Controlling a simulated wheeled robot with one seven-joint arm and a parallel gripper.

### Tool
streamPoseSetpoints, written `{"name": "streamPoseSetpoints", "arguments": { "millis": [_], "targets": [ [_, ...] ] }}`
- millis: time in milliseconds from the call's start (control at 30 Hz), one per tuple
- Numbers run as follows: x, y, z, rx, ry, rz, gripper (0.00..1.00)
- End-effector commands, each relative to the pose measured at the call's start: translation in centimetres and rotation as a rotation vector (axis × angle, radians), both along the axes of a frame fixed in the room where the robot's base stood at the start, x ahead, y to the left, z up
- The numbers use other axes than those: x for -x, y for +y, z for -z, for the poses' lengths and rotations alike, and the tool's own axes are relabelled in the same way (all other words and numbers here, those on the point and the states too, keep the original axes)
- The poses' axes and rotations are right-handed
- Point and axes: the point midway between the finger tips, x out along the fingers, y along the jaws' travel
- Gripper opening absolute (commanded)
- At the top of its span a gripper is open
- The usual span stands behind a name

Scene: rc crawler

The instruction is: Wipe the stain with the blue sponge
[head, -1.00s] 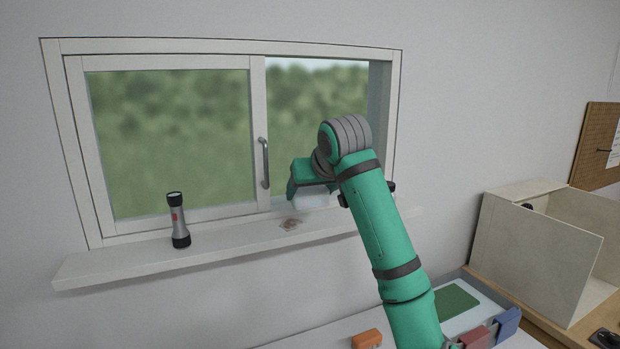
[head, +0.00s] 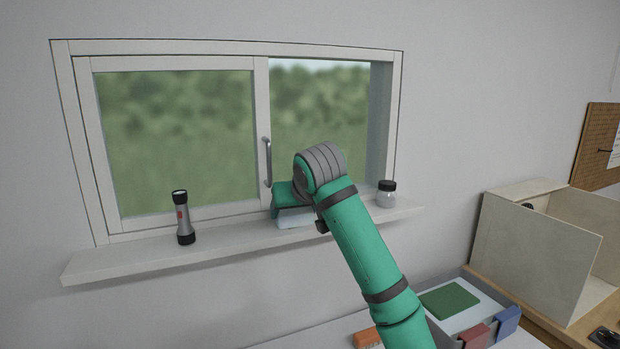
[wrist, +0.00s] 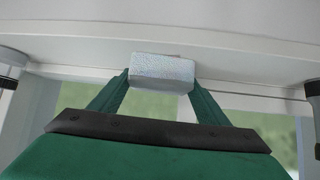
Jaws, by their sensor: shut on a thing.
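My gripper (head: 287,197) is shut on a pale bluish-white sponge block (head: 295,219), low over the white window sill (head: 130,262). In the wrist view the sponge (wrist: 162,70) sits between the two green fingers of my gripper (wrist: 160,84), against or very near the sill (wrist: 240,66). I cannot tell for sure whether it touches. The brown stain is hidden in the head view, behind or under the sponge. A faint brownish edge shows beside the sponge in the wrist view, too small to be sure of.
A flashlight (head: 183,218) stands upright on the sill to the left, and a small dark-lidded jar (head: 386,194) to the right. The window handle (head: 267,162) is close behind my gripper. Below right are a green pad (head: 449,300), an orange block (head: 366,339), and red and blue (head: 508,321) pieces.

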Motion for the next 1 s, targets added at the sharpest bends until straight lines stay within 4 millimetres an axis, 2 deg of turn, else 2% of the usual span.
{"name": "streamPoseSetpoints", "arguments": {
  "millis": [367,1000],
  "targets": [
    [0.2,1.9,0.1,0.001,0.001,0.006,0.52],
    [-0.2,-1.4,0.1,0.0,0.001,-0.004,0.52]
  ]
}}
